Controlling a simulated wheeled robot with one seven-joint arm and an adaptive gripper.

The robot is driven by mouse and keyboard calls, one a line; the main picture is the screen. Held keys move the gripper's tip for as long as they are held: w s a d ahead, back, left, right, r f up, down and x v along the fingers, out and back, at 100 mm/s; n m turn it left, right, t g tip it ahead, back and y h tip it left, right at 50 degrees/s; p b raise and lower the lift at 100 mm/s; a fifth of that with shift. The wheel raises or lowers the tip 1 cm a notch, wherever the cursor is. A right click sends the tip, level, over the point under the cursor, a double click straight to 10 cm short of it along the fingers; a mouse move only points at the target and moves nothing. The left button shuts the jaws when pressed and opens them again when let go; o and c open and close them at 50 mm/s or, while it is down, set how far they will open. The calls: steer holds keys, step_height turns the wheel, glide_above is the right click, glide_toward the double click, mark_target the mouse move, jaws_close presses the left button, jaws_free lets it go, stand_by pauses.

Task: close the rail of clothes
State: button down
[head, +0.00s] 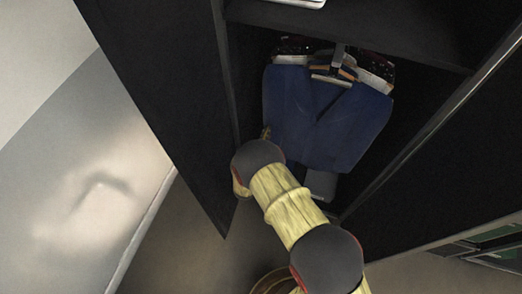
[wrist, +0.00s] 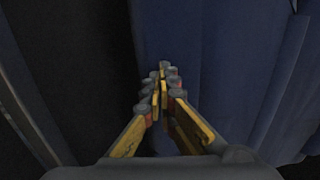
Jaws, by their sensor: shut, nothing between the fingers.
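The rail of clothes shows in the head view as a row of hangers (head: 335,72) with blue garments (head: 325,115) inside a dark wardrobe (head: 228,60). The rail bar itself is hard to make out. My gripper (wrist: 162,85) is shut and empty, with its fingertips together in front of the blue cloth (wrist: 225,60) in the wrist view. In the head view only a bit of my gripper (head: 266,133) shows past my wrist, at the lower left edge of the garments. I cannot tell whether it touches the cloth.
A dark upright panel (head: 150,75) stands left of the opening, close to my arm. A shelf (head: 350,30) runs above the clothes. A dark grey object (head: 320,185) is below the garments. A dark panel with a pale edge (head: 440,185) bounds the right. Floor shows at lower left.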

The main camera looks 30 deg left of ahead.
steer(key=b+x, duration=0.1)
steer(key=x, duration=0.4)
steer(key=shift+w, duration=0.25)
steer(key=shift+w+a+r+b, duration=0.1)
steer(key=shift+w+a+b, duration=0.05)
steer(key=shift+w+b, duration=0.15)
